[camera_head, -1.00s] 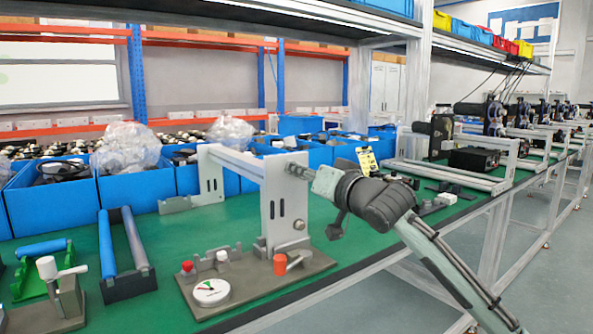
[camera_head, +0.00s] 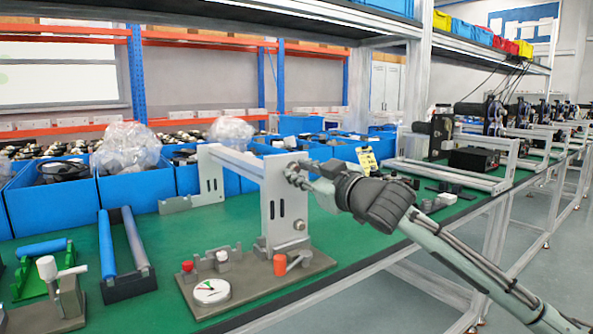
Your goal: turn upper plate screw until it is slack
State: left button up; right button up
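A grey upright plate (camera_head: 268,205) stands on a dark base on the green bench, with slots in its face. The upper plate screw is at the plate's top right edge, where my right gripper (camera_head: 300,174) covers it. My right gripper comes from the right, with its fingertips at that edge. The fingers are small and partly overlap the plate, so their opening cannot be made out. My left gripper does not show.
The base (camera_head: 240,287) carries a dial gauge (camera_head: 211,291), a red knob (camera_head: 187,267) and an orange cylinder (camera_head: 280,265). Blue bins (camera_head: 140,190) line the back.

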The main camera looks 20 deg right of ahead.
jog(key=shift+o, duration=0.3)
jog(key=m, duration=0.5)
jog(key=shift+f, duration=0.1)
jog(key=m, duration=0.5)
jog(key=shift+d, duration=0.1)
jog(key=shift+c, duration=0.4)
